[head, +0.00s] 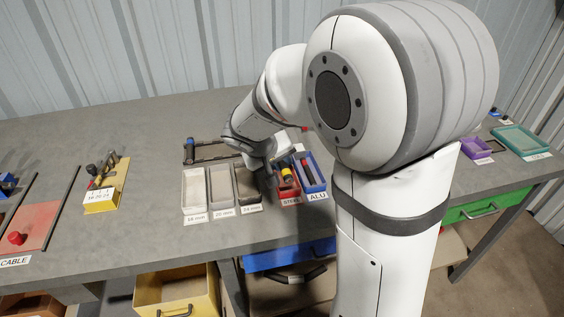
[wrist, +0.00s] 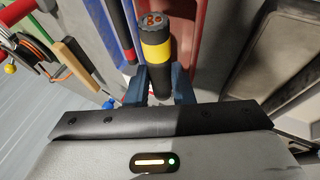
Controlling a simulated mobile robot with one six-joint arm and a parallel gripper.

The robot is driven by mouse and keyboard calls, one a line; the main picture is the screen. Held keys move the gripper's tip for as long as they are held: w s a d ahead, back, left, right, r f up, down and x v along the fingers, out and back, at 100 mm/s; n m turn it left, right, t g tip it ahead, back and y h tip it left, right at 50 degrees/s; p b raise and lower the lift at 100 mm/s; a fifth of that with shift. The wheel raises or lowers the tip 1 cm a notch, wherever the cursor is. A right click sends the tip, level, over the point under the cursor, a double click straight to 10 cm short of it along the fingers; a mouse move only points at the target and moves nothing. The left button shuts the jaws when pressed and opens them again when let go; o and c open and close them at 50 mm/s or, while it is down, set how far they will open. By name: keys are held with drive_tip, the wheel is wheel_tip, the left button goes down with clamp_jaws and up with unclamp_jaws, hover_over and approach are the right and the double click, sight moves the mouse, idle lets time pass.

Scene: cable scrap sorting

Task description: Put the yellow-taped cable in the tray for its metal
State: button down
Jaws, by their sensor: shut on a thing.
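In the head view the cable (head: 287,175) shows at the red tray (head: 284,194), labelled STEEL, below my wrist. I cannot tell whether it touches the tray. The blue tray (head: 316,187), labelled ALU, stands just right of it. In the head view my arm hides the fingertips.
Pale trays (head: 196,206) with millimetre labels stand left of the red tray. A black-and-red piece (wrist: 122,32) lies beside the held cable in the wrist view. A purple tray (head: 474,151) and a green tray (head: 520,142) stand at the right. Open table lies at centre left.

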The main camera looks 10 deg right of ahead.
idle(0.4)
drive_tip(key=c, duration=1.2)
unclamp_jaws()
drive_tip(key=shift+o, duration=0.2)
drive_tip(key=shift+f, duration=0.1)
drive_tip(key=shift+r+p, duration=2)
drive_tip(key=shift+r, duration=1.6)
